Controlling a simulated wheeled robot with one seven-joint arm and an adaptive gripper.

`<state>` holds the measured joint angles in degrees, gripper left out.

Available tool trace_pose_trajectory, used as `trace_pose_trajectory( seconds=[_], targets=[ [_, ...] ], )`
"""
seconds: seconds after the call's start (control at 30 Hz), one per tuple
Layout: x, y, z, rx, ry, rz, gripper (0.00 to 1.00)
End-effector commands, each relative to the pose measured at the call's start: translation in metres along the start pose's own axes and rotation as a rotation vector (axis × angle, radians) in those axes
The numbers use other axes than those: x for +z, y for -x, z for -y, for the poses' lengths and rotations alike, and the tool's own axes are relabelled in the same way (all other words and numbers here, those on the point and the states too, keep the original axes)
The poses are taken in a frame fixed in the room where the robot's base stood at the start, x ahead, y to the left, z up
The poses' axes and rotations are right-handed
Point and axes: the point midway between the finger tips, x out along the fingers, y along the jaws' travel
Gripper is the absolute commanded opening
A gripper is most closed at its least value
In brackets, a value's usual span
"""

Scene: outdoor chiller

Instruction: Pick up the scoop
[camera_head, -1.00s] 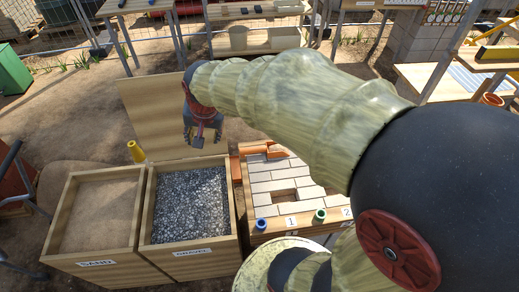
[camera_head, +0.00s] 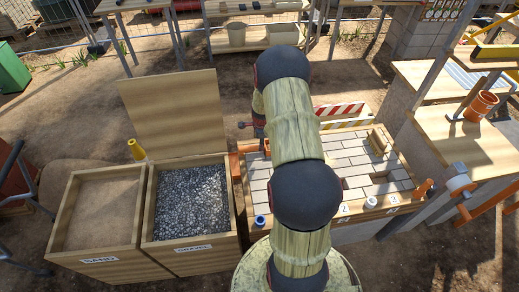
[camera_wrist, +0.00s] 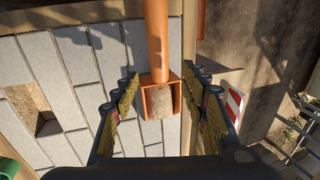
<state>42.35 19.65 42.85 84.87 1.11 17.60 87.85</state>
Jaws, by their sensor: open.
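The orange scoop (camera_wrist: 157,45) lies by the grey paving blocks in the wrist view. Its round handle runs to the top edge of the picture, and its square box end has a pale, grainy-looking inside. My gripper (camera_wrist: 162,82) is open above it, with one finger on each side of the box end; I cannot tell whether either touches it. In the head view my gripper (camera_head: 257,130) is at the left end of the paver table (camera_head: 352,153), partly behind my arm. My arm hides most of the scoop there.
The sand bin (camera_head: 68,222) and gravel bin (camera_head: 152,205) stand left of the paver table, with an upright wooden board (camera_head: 170,115) behind. A red-and-white striped barrier (camera_head: 340,112) stands behind the table. A blue-rimmed cup (camera_head: 260,221) sits at its front edge.

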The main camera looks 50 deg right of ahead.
Motion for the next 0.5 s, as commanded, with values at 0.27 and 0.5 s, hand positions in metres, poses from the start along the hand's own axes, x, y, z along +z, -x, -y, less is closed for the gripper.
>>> trace_pose_trajectory(
  seconds=[0.27,0.5],
  targets=[
    [0.001,-0.026,-0.002,0.002,0.003,0.000,0.44],
    [0.001,-0.059,-0.002,0.000,0.003,0.000,0.44]
  ],
)
